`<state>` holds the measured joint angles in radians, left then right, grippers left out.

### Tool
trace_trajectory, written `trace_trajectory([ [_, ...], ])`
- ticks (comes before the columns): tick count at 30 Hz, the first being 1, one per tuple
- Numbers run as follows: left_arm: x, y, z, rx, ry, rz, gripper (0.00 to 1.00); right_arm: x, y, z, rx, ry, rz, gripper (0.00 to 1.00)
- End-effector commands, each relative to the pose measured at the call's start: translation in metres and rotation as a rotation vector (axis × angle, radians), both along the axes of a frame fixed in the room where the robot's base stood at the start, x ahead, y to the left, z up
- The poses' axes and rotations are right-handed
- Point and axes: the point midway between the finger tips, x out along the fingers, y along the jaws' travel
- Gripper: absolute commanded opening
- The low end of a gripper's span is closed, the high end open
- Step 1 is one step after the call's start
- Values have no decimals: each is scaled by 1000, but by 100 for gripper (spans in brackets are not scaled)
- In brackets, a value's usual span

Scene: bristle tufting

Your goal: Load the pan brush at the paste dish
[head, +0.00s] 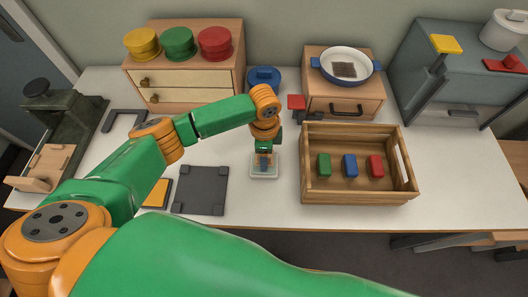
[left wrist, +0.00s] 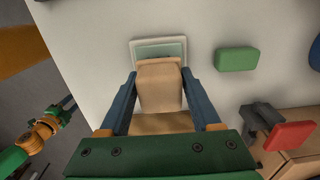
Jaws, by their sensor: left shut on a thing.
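The paste dish (head: 264,177) is a small pale square dish on the white table, left of the wooden crate. It also shows in the left wrist view (left wrist: 158,41), with pale green inside. My left gripper (head: 263,160) is directly over the dish, pointing down. In the left wrist view its two blue fingers (left wrist: 160,100) are shut on the pan brush (left wrist: 160,85), a pale wooden block. The brush's far end overlaps the dish; I cannot tell whether it touches the paste. The bristles are hidden. My right gripper (left wrist: 66,106) is small at the left of that view.
The crate (head: 350,197) holds green, blue and red blocks. A dark square mat (head: 202,190) lies left of the dish. Behind stand a drawer cabinet (head: 190,78) with coloured pots, a blue lidded pot (head: 263,76) and a small cabinet (head: 345,92) bearing a pan.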

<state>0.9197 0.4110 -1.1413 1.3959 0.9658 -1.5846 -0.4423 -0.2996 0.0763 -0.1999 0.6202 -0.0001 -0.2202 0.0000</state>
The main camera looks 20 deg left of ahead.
Motion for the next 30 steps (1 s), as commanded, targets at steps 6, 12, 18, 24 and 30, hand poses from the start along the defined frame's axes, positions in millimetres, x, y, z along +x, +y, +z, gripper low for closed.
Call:
trace_trajectory([
  [6, 0, 0, 0, 0, 0, 0, 20, 0, -2, 1, -2, 1, 1, 45],
  [12, 0, 0, 0, 0, 0, 0, 20, 0, -3, 1, -4, 0, 2, 45],
  [18, 0, 0, -1, 0, 0, 0, 20, 0, -3, 1, -4, 0, 2, 45],
  [24, 0, 0, -3, 1, 0, 0, 20, 0, -3, 0, -4, 1, 2, 45],
  [30, 0, 0, -6, 1, 0, 0, 20, 0, -3, -1, -4, 1, 2, 45],
])
